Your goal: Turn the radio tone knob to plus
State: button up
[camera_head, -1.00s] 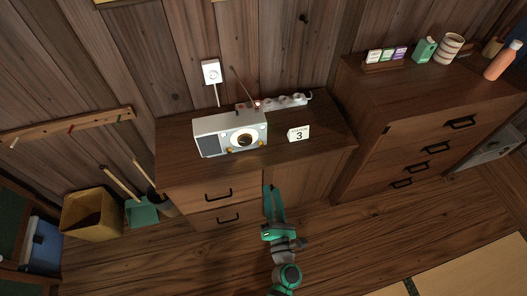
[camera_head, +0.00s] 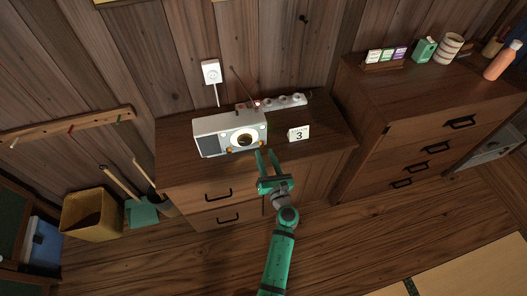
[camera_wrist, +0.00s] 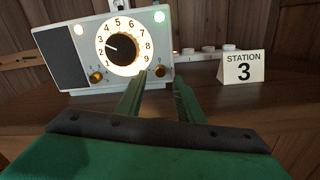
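A white radio (camera_head: 205,131) stands on the dark wooden cabinet; it also shows in the wrist view (camera_wrist: 84,50). Its lit round dial (camera_wrist: 122,47) has numbers around it, and the needle points near 3. Two gold knobs sit low on the front: a left knob (camera_wrist: 96,77) and a right knob (camera_wrist: 160,71). I cannot read which is the tone knob, nor any plus mark. My gripper (camera_head: 266,153) is in front of the radio's lower right, fingers apart and empty. In the wrist view its fingertips (camera_wrist: 160,79) lie just below the right knob, apparently short of it.
A white card (camera_head: 299,134) reading "STATION 3" stands right of the radio. A power strip (camera_head: 285,101) lies behind, and a thin antenna rises from the radio. The cabinet top (camera_head: 325,124) is bare at the right. A taller chest (camera_head: 400,95) stands further right.

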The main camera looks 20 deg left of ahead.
aim_at(261, 144)
jog(key=shift+x, duration=1.35)
grip_shut()
